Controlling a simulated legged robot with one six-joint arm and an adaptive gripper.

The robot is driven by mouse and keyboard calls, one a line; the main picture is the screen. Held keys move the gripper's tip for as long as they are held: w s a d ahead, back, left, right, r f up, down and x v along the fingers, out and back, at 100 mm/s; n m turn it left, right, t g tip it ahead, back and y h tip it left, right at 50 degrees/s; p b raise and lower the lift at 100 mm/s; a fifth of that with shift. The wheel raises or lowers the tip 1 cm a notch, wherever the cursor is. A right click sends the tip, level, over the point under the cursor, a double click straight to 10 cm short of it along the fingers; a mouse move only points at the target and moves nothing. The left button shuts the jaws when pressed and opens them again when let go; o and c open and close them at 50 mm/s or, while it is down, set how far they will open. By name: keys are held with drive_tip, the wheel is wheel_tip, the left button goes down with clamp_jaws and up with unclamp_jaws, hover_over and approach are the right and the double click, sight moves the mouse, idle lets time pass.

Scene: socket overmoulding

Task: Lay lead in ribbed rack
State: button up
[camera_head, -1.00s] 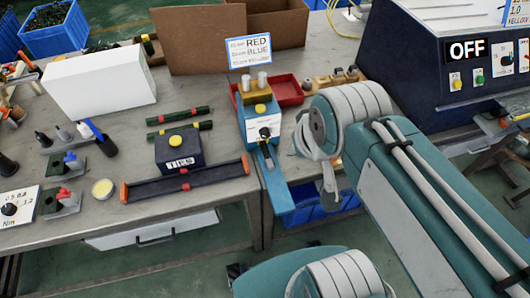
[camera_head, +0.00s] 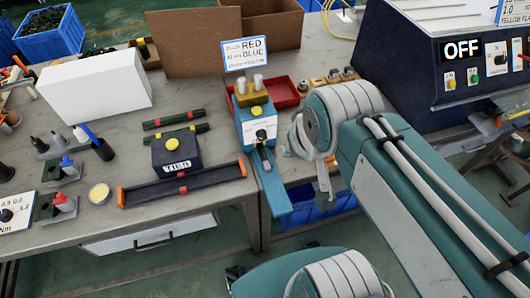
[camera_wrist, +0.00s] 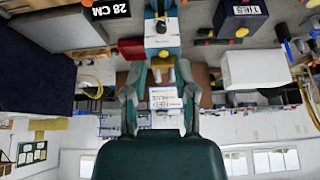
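My gripper (camera_wrist: 160,90) shows in the wrist view, which is upside down. Its two grey-green fingers stand apart with nothing between them that I can see held. Beyond them are the teal-blue fixture (camera_wrist: 162,35) and its sign (camera_wrist: 164,98). In the head view the arm's wrist link hides most of the gripper, near the right side of the same fixture (camera_head: 258,125). I cannot pick out a lead for certain in either view. A ribbed rack is not clearly identifiable either; a row of small tan blocks (camera_head: 320,83) stands behind the wrist.
A black box labelled TIES (camera_head: 175,150) sits behind a long dark tray (camera_head: 180,186). A red bin (camera_head: 283,95), cardboard box (camera_head: 195,40) and white box (camera_head: 95,85) stand further back. A dark machine reading OFF (camera_head: 440,75) is at right. Small tools crowd the left.

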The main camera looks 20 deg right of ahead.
drive_tip(key=o, duration=0.4)
drive_tip(key=shift+w+f+m, duration=0.45)
drive_tip(key=shift+w+m, duration=0.05)
drive_tip(key=shift+w, duration=0.2)
drive_tip(key=shift+c, duration=0.2)
drive_tip(key=m+g+y, duration=0.1)
drive_tip(key=m+g, duration=0.3)
drive_tip(key=m, duration=1.1)
hover_over(269, 165)
drive_tip(key=s+d, duration=0.1)
wheel_tip(269, 165, down, 18)
drive_tip(key=f, duration=0.7)
drive_tip(key=w+a+f, duration=0.1)
drive_tip(key=f, duration=0.3)
drive_tip(key=shift+f, duration=0.1)
drive_tip(key=c, duration=1.2)
drive_tip(key=shift+d, duration=0.1)
drive_tip(key=shift+s, duration=3.25)
